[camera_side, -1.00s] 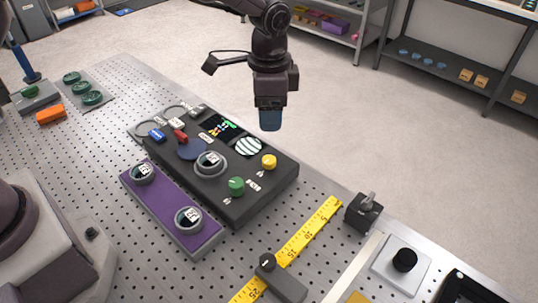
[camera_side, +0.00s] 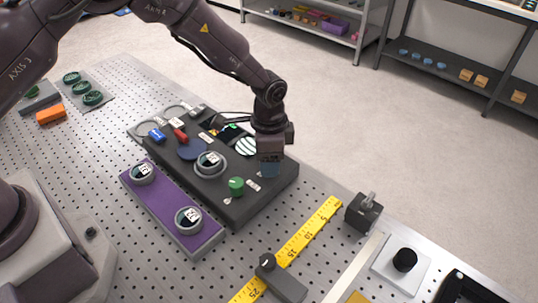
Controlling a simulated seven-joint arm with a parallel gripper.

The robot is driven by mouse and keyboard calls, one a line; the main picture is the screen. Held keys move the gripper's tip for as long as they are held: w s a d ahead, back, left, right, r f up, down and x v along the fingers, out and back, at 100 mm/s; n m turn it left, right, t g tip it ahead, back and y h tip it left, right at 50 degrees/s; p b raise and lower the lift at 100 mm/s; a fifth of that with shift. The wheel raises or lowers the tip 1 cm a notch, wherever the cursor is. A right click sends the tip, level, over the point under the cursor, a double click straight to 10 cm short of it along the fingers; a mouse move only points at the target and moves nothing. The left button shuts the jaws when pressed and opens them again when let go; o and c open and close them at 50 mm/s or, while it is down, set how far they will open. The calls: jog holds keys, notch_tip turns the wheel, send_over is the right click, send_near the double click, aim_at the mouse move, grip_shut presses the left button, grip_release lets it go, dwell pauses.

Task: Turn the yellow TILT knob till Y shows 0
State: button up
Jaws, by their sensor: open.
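The black interferometer console (camera_side: 225,203) lies on the perforated table. The yellow TILT knob at its right end is hidden now behind my gripper. The green knob (camera_side: 236,186) stands to the left of my gripper. The small screen (camera_side: 231,130) is partly covered by my arm, and its Y reading is not legible. The striped round fringe display (camera_side: 246,146) shows beside my wrist.
A purple tray (camera_side: 158,201) with two round parts lies along the console's front. A yellow ruler (camera_side: 309,231), a dark clamp block (camera_side: 363,212) and a black knob on a white plate (camera_side: 404,260) lie to the right.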

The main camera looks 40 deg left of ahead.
jog(key=c, duration=0.9)
jog(key=shift+n, duration=0.3)
jog(key=n, duration=0.9)
dwell(0.3)
jog(key=o, duration=0.9)
